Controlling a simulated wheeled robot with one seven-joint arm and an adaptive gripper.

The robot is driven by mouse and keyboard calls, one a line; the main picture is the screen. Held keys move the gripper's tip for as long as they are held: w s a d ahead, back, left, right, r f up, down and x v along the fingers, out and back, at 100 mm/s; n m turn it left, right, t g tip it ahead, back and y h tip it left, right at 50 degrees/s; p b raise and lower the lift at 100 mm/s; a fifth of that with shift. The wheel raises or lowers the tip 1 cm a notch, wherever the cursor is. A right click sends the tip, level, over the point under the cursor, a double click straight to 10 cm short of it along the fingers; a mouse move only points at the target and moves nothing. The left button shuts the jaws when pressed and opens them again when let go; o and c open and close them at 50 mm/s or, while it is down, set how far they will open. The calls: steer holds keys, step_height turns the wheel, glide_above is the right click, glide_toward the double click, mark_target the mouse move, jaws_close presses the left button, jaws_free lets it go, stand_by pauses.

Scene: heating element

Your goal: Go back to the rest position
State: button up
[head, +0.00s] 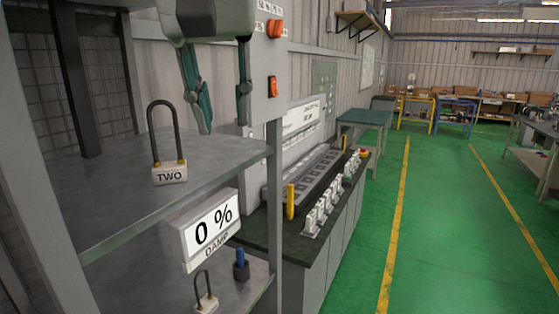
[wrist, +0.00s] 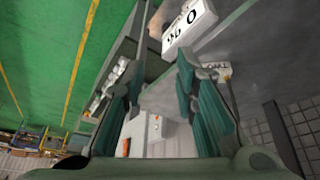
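My gripper (head: 224,124) hangs at the top of the head view, in front of a grey cabinet panel with an orange knob (head: 275,28) and an orange-red switch (head: 272,87). Its two green fingers are apart and nothing is between them. In the wrist view the fingers (wrist: 160,85) are also spread, with only background in the gap. A padlock labelled TWO (head: 169,175) stands upright on the upper grey shelf (head: 110,215), to the left of and below the fingers, apart from them.
A 0 % DAMP display (head: 213,222) is mounted at the shelf edge. Below it are another padlock (head: 206,302) and a blue-topped item (head: 241,265). A bench with a dark ribbed panel (head: 310,180) stands beyond. The green floor (head: 440,230) on the right is clear.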

steer(key=w+d+f+b, duration=0.2)
steer(key=d+f+b, duration=0.1)
steer(key=d+f, duration=1)
steer(key=s+d+f+m+t+b, duration=0.1)
steer(key=s+d+f, duration=0.4)
steer(key=d+f, duration=0.7)
steer(key=shift+d+f+b, duration=0.35)
steer(key=shift+f+b, duration=0.5)
steer(key=shift+b, duration=0.05)
